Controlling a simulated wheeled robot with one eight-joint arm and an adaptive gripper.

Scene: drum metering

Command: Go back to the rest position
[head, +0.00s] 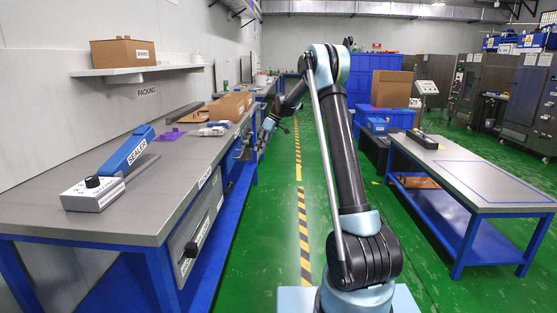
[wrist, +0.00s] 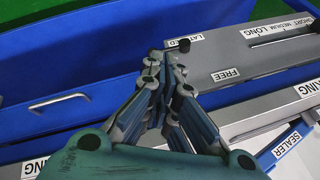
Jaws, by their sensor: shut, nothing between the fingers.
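My gripper (head: 266,137) shows small in the head view, at the right edge of the left bench, partly confused with the arm links. In the wrist view my gripper (wrist: 165,68) is shut, its fingers together with nothing between them. The fingers point toward a grey panel (wrist: 225,65) with labels LATCHED, FREE and SHORT MEDIUM LONG. A dark knob (wrist: 184,45) sits on that panel, just beyond the fingertips in the picture. Whether the fingers touch anything cannot be told.
The left bench (head: 150,195) carries a blue sealer (head: 125,155), a grey control box (head: 92,194) and cardboard boxes (head: 232,104). A blue drawer front (wrist: 70,75) with a handle shows in the wrist view. A right table (head: 455,165) stands beyond open green floor (head: 265,230).

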